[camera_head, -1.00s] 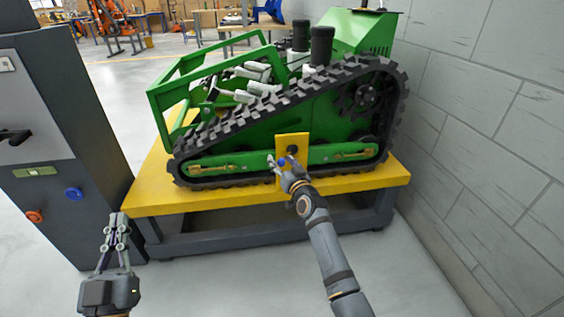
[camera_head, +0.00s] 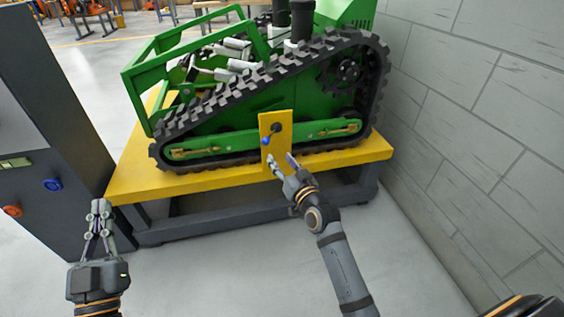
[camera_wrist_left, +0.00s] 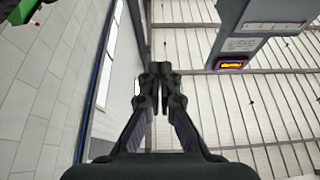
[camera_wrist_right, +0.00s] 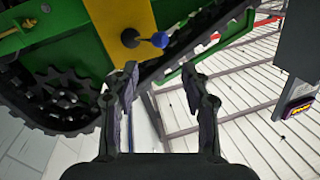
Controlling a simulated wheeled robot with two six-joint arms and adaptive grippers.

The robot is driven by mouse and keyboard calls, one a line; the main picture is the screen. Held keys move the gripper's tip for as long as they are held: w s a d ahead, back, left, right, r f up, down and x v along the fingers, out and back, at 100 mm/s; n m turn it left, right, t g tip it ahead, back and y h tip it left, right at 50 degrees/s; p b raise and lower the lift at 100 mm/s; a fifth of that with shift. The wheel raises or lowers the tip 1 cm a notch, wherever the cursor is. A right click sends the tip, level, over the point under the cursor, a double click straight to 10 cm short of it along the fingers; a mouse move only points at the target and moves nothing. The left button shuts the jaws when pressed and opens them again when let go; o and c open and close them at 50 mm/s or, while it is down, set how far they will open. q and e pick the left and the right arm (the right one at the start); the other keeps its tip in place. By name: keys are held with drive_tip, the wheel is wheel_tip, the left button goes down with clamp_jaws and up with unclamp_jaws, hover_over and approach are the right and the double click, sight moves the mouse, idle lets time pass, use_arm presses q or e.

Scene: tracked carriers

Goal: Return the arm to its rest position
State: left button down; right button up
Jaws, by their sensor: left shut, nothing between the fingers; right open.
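My right gripper (camera_head: 281,165) is open and empty in the head view, just below a yellow plate (camera_head: 275,126) on the side of the green tracked carrier (camera_head: 250,112). A small blue-tipped lever (camera_head: 266,140) sticks out of the plate. In the right wrist view, the lever's blue ball (camera_wrist_right: 160,40) is beyond and above the parted fingertips (camera_wrist_right: 160,85), apart from them. My left gripper (camera_head: 98,212) is shut and empty, pointing up at the lower left of the head view. Its closed fingers (camera_wrist_left: 159,75) show in the left wrist view.
The carrier stands on a yellow-topped bench (camera_head: 130,183) with a dark frame. A grey cabinet (camera_head: 50,120) with a blue knob (camera_head: 52,184) and an orange knob (camera_head: 13,211) stands at left. A block wall (camera_head: 470,130) closes the right. Floor in front is clear.

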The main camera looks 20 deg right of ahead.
idle(0.3)
